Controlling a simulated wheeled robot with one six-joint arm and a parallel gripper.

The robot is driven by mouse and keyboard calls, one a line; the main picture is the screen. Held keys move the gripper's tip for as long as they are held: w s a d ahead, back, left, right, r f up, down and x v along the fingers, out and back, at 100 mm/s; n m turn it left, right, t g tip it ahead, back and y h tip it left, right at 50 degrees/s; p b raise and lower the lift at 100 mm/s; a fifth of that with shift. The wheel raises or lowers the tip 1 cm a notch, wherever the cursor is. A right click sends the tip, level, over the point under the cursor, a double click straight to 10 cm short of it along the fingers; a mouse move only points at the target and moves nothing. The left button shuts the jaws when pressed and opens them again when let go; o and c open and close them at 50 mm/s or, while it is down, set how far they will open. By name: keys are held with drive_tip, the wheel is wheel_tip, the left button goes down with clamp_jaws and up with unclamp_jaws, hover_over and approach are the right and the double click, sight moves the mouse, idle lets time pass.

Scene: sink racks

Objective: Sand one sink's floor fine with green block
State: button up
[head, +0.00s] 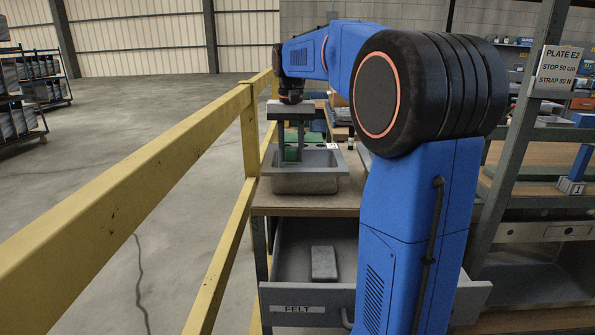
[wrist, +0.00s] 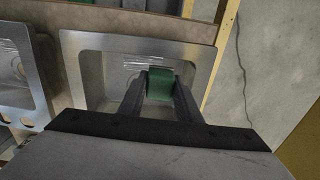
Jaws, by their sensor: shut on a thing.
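A grey metal sink (head: 305,182) stands on the wooden bench top beside the yellow railing. My gripper (head: 292,150) points down over the sink and is shut on a green block (head: 291,154). In the wrist view the green block (wrist: 160,85) is between the two fingers, over the basin of the sink (wrist: 85,42). Some bright scratch-like marks show on the basin near the block. I cannot tell whether the block touches the sink floor.
A second sink (wrist: 38,95) lies to the left in the wrist view. Below the bench an open drawer (head: 305,297) labelled FELT holds a grey block (head: 323,263). The yellow railing (head: 180,140) runs along the left. A shelf post with a sign (head: 557,70) stands at right.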

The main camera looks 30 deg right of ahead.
wheel_tip(320, 180, up, 12)
drive_tip(key=r, duration=0.1)
drive_tip(key=shift+f, duration=2.6)
